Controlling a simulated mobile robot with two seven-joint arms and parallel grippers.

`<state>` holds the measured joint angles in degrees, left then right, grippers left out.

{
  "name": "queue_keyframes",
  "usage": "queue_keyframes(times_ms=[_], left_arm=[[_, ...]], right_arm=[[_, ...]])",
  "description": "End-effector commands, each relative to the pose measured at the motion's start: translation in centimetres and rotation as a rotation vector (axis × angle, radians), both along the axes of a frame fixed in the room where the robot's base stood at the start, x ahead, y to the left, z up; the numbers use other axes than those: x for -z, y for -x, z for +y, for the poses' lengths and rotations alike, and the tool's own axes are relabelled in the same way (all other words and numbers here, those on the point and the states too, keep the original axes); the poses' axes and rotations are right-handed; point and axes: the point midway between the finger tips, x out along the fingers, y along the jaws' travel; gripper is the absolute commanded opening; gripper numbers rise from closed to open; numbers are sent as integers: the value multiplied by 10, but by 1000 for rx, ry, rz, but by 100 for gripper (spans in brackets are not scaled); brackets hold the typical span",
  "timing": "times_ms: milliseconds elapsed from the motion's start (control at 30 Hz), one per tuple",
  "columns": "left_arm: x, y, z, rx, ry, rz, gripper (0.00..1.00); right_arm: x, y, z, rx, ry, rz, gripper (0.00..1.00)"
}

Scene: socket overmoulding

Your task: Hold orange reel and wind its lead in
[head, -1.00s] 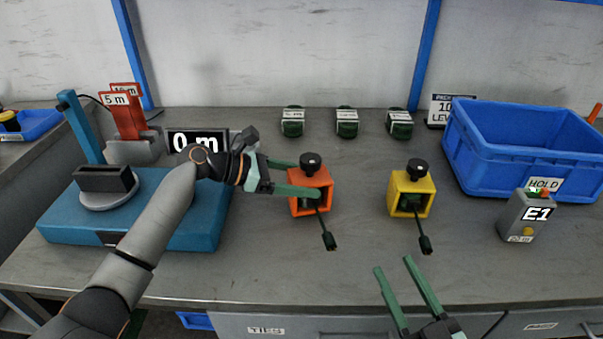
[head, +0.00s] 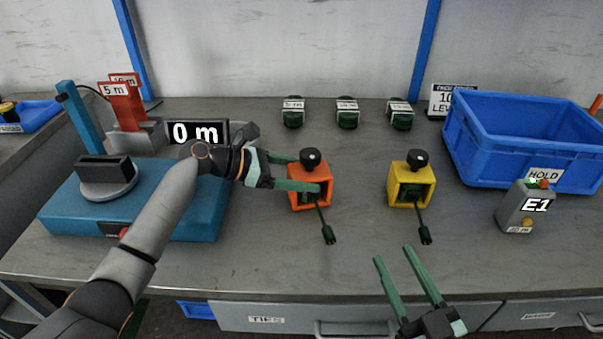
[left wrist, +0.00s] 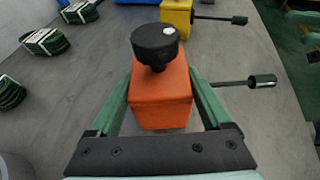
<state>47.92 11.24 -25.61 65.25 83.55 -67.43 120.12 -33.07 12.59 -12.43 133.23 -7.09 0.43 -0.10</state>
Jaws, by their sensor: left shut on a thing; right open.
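The orange reel (head: 296,199) is a box with a black knob (head: 311,159) on top, standing upright on the bench. Its dark lead (head: 322,219) sticks out toward the front and ends in a black plug (head: 328,235). My left gripper (head: 297,172) is shut on the orange reel from the left. In the left wrist view the orange reel (left wrist: 160,95) sits between its two green fingers, with the lead's plug (left wrist: 262,81) out to the right. My right gripper (head: 407,258) is open and empty near the bench's front edge, right of the orange reel.
A yellow reel (head: 395,192) stands to the right with its own lead out. Behind are several green coils (head: 347,113). A blue bin (head: 480,160) and a grey E1 box (head: 515,203) are at right. A blue machine (head: 190,215) and a "0 m" display (head: 196,133) are at left.

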Motion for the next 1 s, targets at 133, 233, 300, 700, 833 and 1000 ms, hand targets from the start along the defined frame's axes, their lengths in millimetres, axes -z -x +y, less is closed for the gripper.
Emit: queue_keyframes(times_ms=[133,233,300,700,833,1000], left_arm=[[-2,0,0,-1,3,-1,20],[-1,0,0,-1,3,-1,20],[-1,0,0,-1,3,-1,20],[1,0,0,-1,3,-2,20],[2,0,0,0,3,-1,20],[2,0,0,0,2,-1,20]], right_arm=[[-3,0,0,0,0,0,50],[-4,0,0,0,0,0,50],[-5,0,0,0,0,0,50],[-9,0,0,0,0,0,50],[-11,0,0,0,0,0,50],[-12,0,0,0,0,0,50]])
